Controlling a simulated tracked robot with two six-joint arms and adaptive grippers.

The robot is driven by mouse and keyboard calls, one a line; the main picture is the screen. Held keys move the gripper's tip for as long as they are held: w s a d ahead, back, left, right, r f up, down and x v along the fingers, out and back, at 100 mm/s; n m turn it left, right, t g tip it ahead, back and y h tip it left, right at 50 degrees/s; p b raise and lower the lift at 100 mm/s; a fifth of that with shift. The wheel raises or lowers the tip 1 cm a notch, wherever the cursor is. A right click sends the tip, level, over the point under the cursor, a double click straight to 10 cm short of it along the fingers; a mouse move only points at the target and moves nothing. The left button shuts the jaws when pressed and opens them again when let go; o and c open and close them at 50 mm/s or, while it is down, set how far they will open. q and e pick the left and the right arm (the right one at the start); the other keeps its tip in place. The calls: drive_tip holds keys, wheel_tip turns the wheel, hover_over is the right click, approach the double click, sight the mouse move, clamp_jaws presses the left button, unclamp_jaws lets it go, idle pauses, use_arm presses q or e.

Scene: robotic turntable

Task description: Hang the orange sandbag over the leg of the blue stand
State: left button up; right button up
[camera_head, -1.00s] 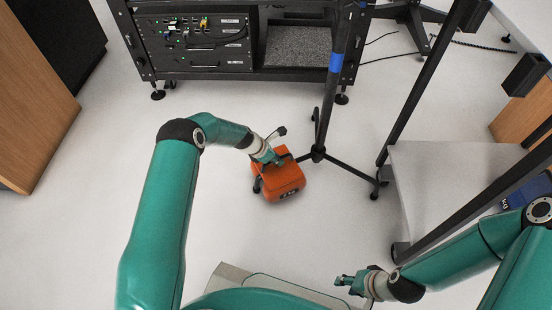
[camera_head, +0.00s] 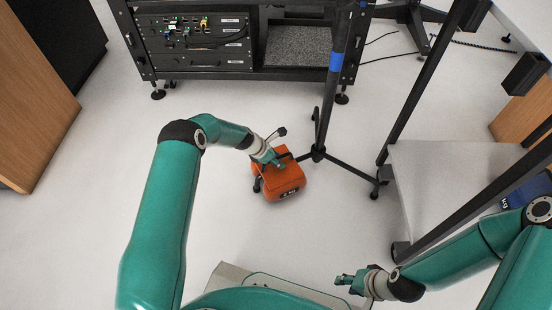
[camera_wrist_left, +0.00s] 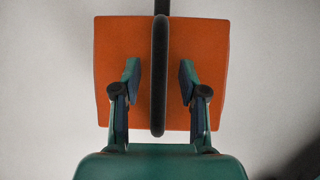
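The orange sandbag (camera_head: 284,182) is low at the foot of the blue stand, a black pole with a blue band (camera_head: 337,62) and splayed legs (camera_head: 346,171). One leg runs from the hub toward the sandbag; bag and gripper hide much of it, so I cannot tell how the bag rests on it. My left gripper (camera_head: 275,160) is right over the sandbag. In the left wrist view, its fingers (camera_wrist_left: 160,82) are open either side of a black bar (camera_wrist_left: 159,45) across the orange top (camera_wrist_left: 208,45), with gaps. My right gripper (camera_head: 346,281) is low at right, away from the bag; its finger gap is unclear.
A black equipment rack (camera_head: 200,75) stands behind. A grey platform (camera_head: 450,190) with black posts is at right, close to the stand. A wooden cabinet (camera_head: 30,110) is at left. The pale floor (camera_head: 90,220) left of the sandbag is clear.

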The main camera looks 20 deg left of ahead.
use_arm(q)
drive_tip(key=shift+s+d+f, duration=0.1)
drive_tip(key=shift+s+f, duration=0.1)
drive_tip(key=shift+f, duration=0.05)
drive_tip(key=shift+r, duration=0.25)
drive_tip(key=s+a+r+p, duration=0.1)
drive_tip(key=s+r, duration=0.2)
drive_tip(key=r, duration=0.3)
drive_tip(key=s+a+r+p, duration=0.1)
drive_tip(key=s+r+p, duration=0.15)
drive_tip(key=r, duration=0.35)
drive_tip(key=s+d+f+m+g+p, duration=0.1)
drive_tip(key=s+d+m, duration=0.2)
drive_tip(key=s+m, duration=0.6)
drive_tip(key=s+d+m+g+p, duration=0.1)
drive_tip(key=s+d+m+g, duration=0.15)
drive_tip(key=s+m, duration=0.6)
drive_tip(key=s+d+f+m+g+p, duration=0.15)
drive_tip(key=s+d+m, duration=0.3)
drive_tip(key=s, duration=0.85)
wheel_tip(320, 180, up, 39)
drive_tip(key=w+m+t+p, duration=0.1)
drive_tip(key=m+p, duration=0.1)
drive_tip(key=p, duration=3.6)
drive_tip(key=shift+w+a+m+y, duration=0.2)
drive_tip(key=shift+a+m+y, duration=0.1)
drive_tip(key=shift+a+m, duration=0.1)
